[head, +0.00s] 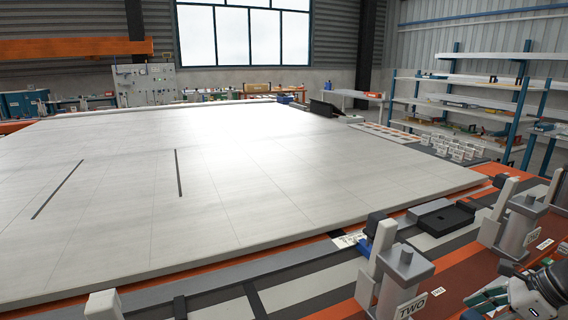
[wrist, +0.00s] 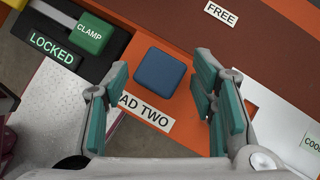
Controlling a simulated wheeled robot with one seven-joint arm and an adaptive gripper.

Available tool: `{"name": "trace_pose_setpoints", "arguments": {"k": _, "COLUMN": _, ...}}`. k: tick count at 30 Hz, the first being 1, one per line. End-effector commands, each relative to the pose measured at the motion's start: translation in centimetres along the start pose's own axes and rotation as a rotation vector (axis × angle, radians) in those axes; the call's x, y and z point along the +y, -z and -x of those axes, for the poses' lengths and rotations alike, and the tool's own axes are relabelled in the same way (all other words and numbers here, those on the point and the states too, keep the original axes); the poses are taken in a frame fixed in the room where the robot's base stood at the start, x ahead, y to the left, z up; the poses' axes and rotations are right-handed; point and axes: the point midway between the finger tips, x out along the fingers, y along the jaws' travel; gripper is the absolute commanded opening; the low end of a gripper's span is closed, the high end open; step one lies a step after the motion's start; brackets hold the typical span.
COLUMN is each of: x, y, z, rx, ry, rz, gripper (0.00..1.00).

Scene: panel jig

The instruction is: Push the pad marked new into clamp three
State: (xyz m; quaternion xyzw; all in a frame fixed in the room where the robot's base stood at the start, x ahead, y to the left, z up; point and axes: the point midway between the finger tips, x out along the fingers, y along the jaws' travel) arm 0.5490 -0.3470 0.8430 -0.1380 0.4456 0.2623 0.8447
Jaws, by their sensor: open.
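My gripper (wrist: 161,82) is open and empty, its teal-padded fingers on either side of a blue square pad (wrist: 161,74) on the orange surface. I cannot tell the height between them. A label (wrist: 150,112) below this pad reads "AD TWO", its start hidden by a finger. No pad with a readable "new" mark shows. In the head view my gripper (head: 486,299) is at the lower right. A grey clamp post (head: 402,272) labelled "TWO" stands left of it. Another clamp post (head: 516,228) stands behind it; its label is too small to read.
A large white panel (head: 230,170) fills the jig. A black tray-like block (head: 445,218) lies by its right edge. In the wrist view, a green block (wrist: 92,33) marked "CLAMP" sits by a "LOCKED" label (wrist: 52,50). A "FREE" label (wrist: 221,13) lies on bare brown surface.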

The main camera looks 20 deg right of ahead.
Motion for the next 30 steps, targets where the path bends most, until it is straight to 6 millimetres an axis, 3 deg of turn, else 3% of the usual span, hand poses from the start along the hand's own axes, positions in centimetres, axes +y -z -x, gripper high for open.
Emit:
{"name": "trace_pose_setpoints", "arguments": {"k": 4, "x": 0.00, "y": 0.00, "z": 0.05, "rx": 0.000, "ry": 0.000, "rz": 0.000, "gripper": 0.52}}
{"name": "trace_pose_setpoints", "arguments": {"k": 10, "x": 0.00, "y": 0.00, "z": 0.05, "rx": 0.000, "ry": 0.000, "rz": 0.000, "gripper": 0.09}}
{"name": "trace_pose_setpoints", "arguments": {"k": 13, "x": -0.01, "y": -0.01, "z": 0.05, "rx": 0.000, "ry": 0.000, "rz": 0.000, "gripper": 0.09}}
{"name": "trace_pose_setpoints", "arguments": {"k": 14, "x": -0.01, "y": -0.01, "z": 0.05, "rx": 0.000, "ry": 0.000, "rz": 0.000, "gripper": 0.04}}
{"name": "trace_pose_setpoints", "arguments": {"k": 30, "x": -0.01, "y": -0.32, "z": 0.56, "rx": 0.000, "ry": 0.001, "rz": 0.000, "gripper": 0.03}}
